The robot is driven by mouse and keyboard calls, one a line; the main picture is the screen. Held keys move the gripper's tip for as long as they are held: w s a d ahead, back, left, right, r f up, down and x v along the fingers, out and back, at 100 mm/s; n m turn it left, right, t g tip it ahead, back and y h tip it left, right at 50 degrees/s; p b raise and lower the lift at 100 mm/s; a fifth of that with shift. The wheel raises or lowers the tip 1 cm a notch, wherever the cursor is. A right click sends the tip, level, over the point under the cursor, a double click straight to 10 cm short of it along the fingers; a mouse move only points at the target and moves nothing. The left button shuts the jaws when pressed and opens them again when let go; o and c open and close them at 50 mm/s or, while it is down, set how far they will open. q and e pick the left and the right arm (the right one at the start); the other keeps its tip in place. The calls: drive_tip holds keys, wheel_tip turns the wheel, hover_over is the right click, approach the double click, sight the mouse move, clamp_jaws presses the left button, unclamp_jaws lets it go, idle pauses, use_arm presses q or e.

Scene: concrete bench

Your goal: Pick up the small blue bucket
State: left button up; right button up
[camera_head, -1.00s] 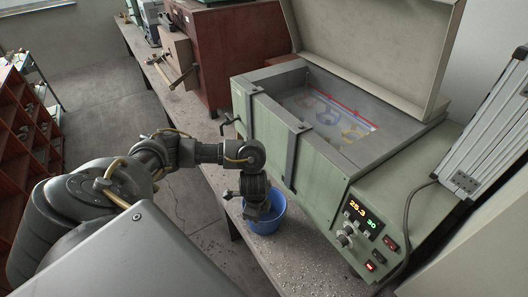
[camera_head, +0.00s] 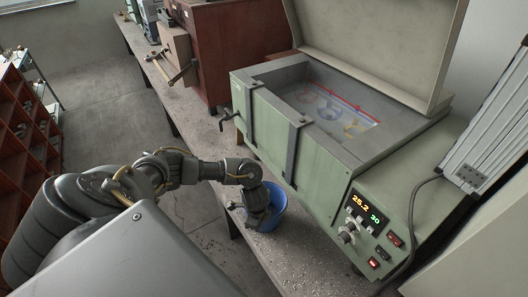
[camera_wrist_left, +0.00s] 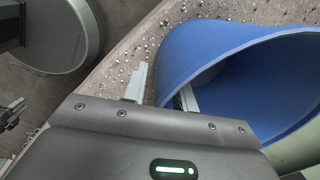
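The small blue bucket (camera_head: 279,213) stands on the concrete bench in front of the green machine in the head view. In the left wrist view the bucket (camera_wrist_left: 225,48) fills the upper right, its mouth facing right. My left gripper (camera_head: 262,222) is at the bucket's near left rim. In the wrist view its fingers (camera_wrist_left: 162,92) are apart, one outside the bucket wall and one inside its mouth. The wall lies between them, with a gap seen beside the outer finger. The fingertips are mostly hidden in the head view. My right gripper is out of view.
The green machine (camera_head: 300,165) with a raised lid and lit control panel stands close behind the bucket. A red-brown cabinet (camera_head: 235,50) stands farther back on the bench (camera_head: 290,262). The bench's front edge is close to the bucket; bare bench lies nearer me.

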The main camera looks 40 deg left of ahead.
use_arm(q)
clamp_jaws()
drive_tip(key=shift+r, duration=0.15)
idle(0.4)
